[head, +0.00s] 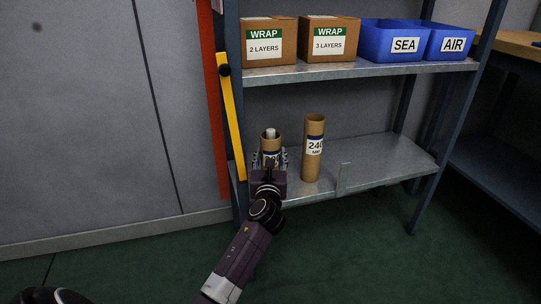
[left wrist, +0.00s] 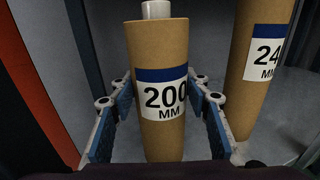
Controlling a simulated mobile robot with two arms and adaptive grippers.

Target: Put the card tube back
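A brown card tube labelled "200 MM" (left wrist: 160,60) stands upright on the lower shelf; it also shows in the head view (head: 270,144). A white cylindrical thing (left wrist: 157,9) sticks out of its top. A taller card tube labelled "240 MM" (head: 313,165) stands to its right, also seen in the left wrist view (left wrist: 258,85). My left gripper (left wrist: 162,112) has one finger on each side of the 200 tube. Narrow gaps show between the pads and the tube, so it looks open. My right gripper is not in view.
The lower shelf (head: 385,170) is clear to the right of a small upright divider (head: 343,179). The upper shelf (head: 360,68) holds two WRAP boxes (head: 268,40) and blue SEA (head: 390,42) and AIR (head: 450,42) bins. A rack post (head: 233,110) stands close left of my gripper.

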